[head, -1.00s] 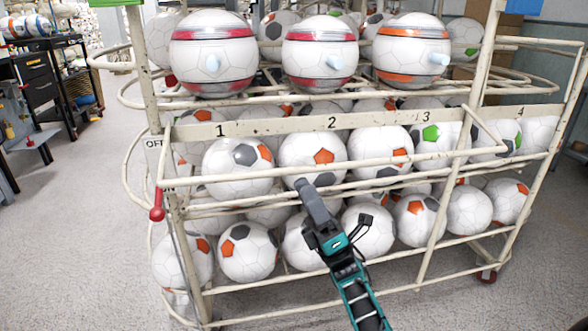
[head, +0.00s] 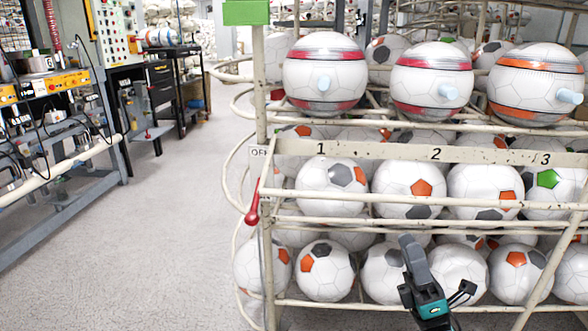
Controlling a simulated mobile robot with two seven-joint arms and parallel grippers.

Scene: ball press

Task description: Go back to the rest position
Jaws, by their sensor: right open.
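My right gripper (head: 412,258) shows at the lower right of the head view, in front of the lower rows of a ball rack (head: 390,149). It is dark grey with a teal body, points up, and holds nothing that I can see. It overlaps the balls in the picture; I cannot tell its exact distance from the rack rails. My left gripper is out of view.
The cream metal rack holds soccer balls on several levels, with striped balls (head: 324,75) on top. A red-knobbed lever (head: 252,216) hangs at its left post. A workbench (head: 60,150) stands at the left. Open grey floor (head: 150,230) lies between.

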